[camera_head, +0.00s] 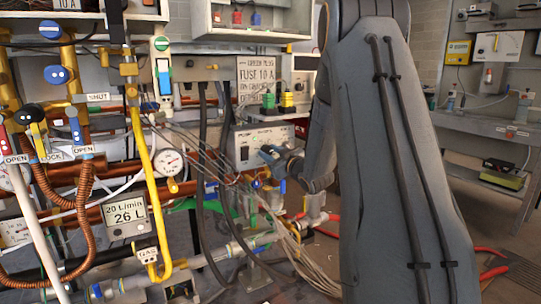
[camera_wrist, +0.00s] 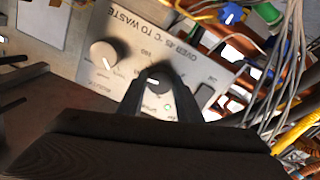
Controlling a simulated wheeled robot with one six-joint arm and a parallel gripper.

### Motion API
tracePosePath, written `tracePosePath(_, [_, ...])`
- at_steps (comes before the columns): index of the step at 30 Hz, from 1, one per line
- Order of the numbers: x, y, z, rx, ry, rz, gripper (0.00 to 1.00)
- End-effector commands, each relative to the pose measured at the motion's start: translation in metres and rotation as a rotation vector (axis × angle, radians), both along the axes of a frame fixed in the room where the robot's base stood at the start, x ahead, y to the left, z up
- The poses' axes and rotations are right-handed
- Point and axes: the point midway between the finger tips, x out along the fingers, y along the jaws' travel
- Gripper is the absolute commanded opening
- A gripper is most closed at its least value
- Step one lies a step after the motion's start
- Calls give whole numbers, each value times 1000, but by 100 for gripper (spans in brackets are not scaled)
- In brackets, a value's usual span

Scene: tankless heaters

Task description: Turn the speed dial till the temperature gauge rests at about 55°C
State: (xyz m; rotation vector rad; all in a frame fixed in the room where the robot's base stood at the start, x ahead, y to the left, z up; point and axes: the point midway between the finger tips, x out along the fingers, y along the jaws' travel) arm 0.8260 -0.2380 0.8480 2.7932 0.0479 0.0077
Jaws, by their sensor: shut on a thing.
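My gripper (camera_wrist: 157,92) is shut on a dark round knob (camera_wrist: 158,78) on a light grey control box (camera_wrist: 210,72) in the wrist view. The knob has a white pointer line; its lettering is too blurred to confirm it as the speed dial. A second, paler knob (camera_wrist: 107,53) sits on the same face, to the left and clear of my fingers. In the head view, my gripper (camera_head: 272,157) is at the front of the control box (camera_head: 246,146), and the knob is hidden there. A round white gauge (camera_head: 170,163) is left of the box; its reading is too small to tell.
A yellow pipe (camera_head: 148,185) and copper pipes stand left of the box. Loose grey wires and dark hoses hang close below my gripper. A workbench (camera_head: 485,122) stands at right.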

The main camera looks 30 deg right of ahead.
Motion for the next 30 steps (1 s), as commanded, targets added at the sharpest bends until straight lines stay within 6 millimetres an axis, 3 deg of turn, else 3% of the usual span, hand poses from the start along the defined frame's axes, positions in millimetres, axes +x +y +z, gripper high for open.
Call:
tracePosePath(18, [0, 0, -1, -560, -20, 0, 10])
tracePosePath(30, [0, 0, -1, -769, -27, 1, 10])
